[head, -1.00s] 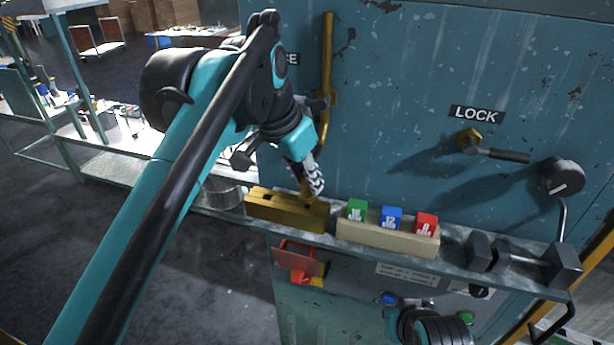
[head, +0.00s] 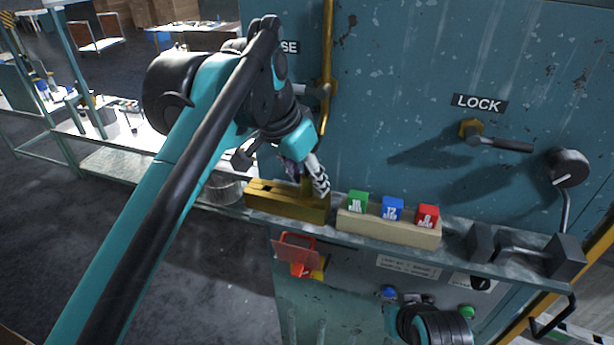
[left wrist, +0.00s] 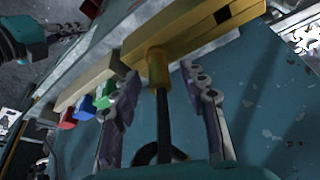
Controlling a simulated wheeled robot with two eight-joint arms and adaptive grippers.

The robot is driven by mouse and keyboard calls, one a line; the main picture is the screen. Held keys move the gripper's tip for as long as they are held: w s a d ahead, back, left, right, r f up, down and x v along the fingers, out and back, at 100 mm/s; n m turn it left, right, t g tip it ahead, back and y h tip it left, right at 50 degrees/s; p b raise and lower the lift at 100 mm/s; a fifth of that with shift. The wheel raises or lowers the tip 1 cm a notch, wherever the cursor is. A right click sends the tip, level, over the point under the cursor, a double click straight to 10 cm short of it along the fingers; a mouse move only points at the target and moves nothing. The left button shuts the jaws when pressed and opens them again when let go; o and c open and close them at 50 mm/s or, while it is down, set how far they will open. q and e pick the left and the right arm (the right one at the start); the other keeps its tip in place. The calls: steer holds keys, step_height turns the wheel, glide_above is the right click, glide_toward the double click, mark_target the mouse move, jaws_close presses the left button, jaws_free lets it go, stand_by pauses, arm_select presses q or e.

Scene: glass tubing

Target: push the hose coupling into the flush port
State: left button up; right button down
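The hose coupling (left wrist: 157,66) is a brass cylinder with a black hose (left wrist: 164,125) running back from it. It stands at one end of a brass block (head: 285,204) on the shelf, also in the left wrist view (left wrist: 192,28). I cannot tell how deep it sits, or which opening is the flush port. My left gripper (head: 306,178) is just above the block. In the left wrist view its fingers (left wrist: 160,95) are open, one on each side of the hose with gaps. My right gripper (left wrist: 68,36) shows small at upper left there; its finger state is unclear.
A pale holder (head: 388,228) with green, blue and red blocks stands right of the brass block. A dumbbell-shaped handle (head: 525,250) lies further right. A brass pipe (head: 327,80) and a LOCK lever (head: 497,142) are on the teal panel behind. A red flap (head: 296,252) hangs below the shelf.

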arm_select(q)
steer(key=v, duration=1.2)
steer(key=s+a+f+n+t+y+b, duration=0.1)
steer(key=s+a+f+n, duration=0.3)
steer(key=f, duration=0.9)
steer(key=s+a+f+n+t+y, duration=0.15)
steer(key=a+f, duration=0.45)
steer(key=f, duration=0.7)
steer(key=s+a+f+n+t+y+b, duration=0.1)
steer(key=s+a+f+n, duration=0.3)
steer(key=f, duration=0.9)
step_height(320, 180, down, 27)
steer(key=m+b, duration=0.1)
steer(key=b, duration=2.6)
steer(key=shift+w+a, duration=0.35)
steer(key=shift+w, duration=0.1)
steer(key=shift+h, duration=0.25)
